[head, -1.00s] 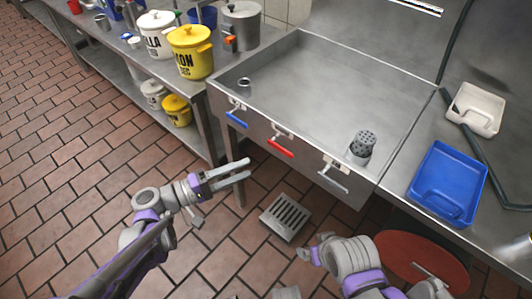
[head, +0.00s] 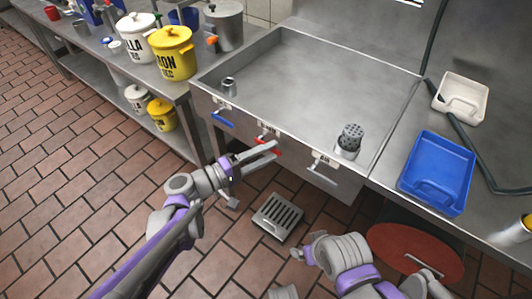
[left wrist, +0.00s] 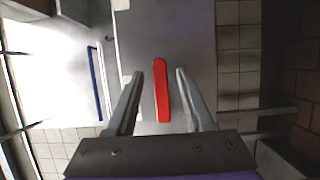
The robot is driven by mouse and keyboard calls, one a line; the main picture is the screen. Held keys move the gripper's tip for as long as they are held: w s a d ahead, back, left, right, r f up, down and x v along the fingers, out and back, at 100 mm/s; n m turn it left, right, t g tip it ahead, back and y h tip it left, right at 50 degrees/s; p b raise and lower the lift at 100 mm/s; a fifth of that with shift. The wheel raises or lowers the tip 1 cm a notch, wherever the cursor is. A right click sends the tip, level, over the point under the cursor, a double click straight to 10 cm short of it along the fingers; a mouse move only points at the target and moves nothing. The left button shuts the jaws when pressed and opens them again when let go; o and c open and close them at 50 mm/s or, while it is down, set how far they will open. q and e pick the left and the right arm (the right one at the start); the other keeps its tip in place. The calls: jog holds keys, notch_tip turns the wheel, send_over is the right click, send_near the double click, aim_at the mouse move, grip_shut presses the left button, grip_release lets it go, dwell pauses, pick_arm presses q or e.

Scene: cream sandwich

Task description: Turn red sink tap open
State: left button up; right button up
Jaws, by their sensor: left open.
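The red sink tap is a red lever on the front panel of the steel sink (head: 350,75). In the left wrist view the red tap (left wrist: 161,90) stands between my two open fingers, with a gap on each side. My left gripper (head: 277,150) is open in front of the panel, and its fingers hide most of the red tap in the head view. It also shows in the left wrist view (left wrist: 157,85). My right arm shows at the bottom of the head view, but whether its gripper is open or shut is unclear.
A blue lever (head: 222,119) is left of the red tap and a grey lever (head: 321,175) is right of it. A perforated steel cylinder (head: 349,140) stands in the sink. A blue tray (head: 437,172) lies on the right counter. A floor drain (head: 277,216) is below.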

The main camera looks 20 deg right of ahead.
pick_arm(q)
grip_shut()
dwell(1.3)
